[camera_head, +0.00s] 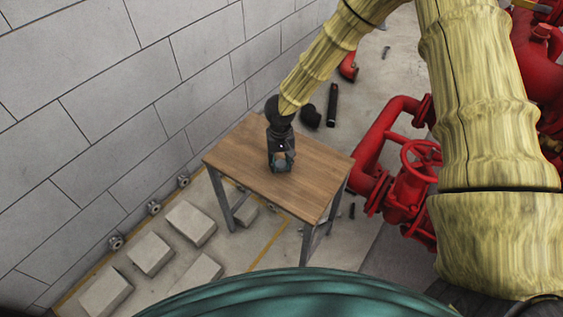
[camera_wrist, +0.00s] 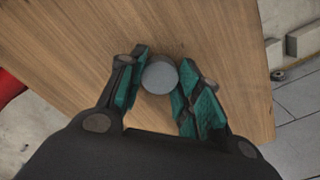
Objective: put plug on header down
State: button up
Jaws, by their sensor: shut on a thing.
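My gripper (camera_head: 282,161) is over the wooden table, pointing down, in the head view. In the wrist view my gripper (camera_wrist: 160,90) has its teal-padded fingers on either side of a round grey plug (camera_wrist: 160,77) and is shut on it. The plug shows its flat round top against the table top. I cannot tell whether it touches the table or is held just above it. In the head view the plug is mostly hidden by the fingers. I cannot make out the header with certainty in either view.
The wooden table (camera_head: 238,158) has clear space around my gripper. A grey block wall (camera_head: 120,90) runs along the left. Red pipes and a valve wheel (camera_head: 420,160) stand close to the table's right side. Several pale blocks (camera_head: 190,222) lie on the floor.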

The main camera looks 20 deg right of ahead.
aim_at(281, 164)
jog(key=shift+f, duration=0.2)
jog(key=o, duration=1.1)
notch_tip(281, 164, up, 12)
jog(key=shift+r+p, duration=0.15)
jog(key=shift+p, duration=0.3)
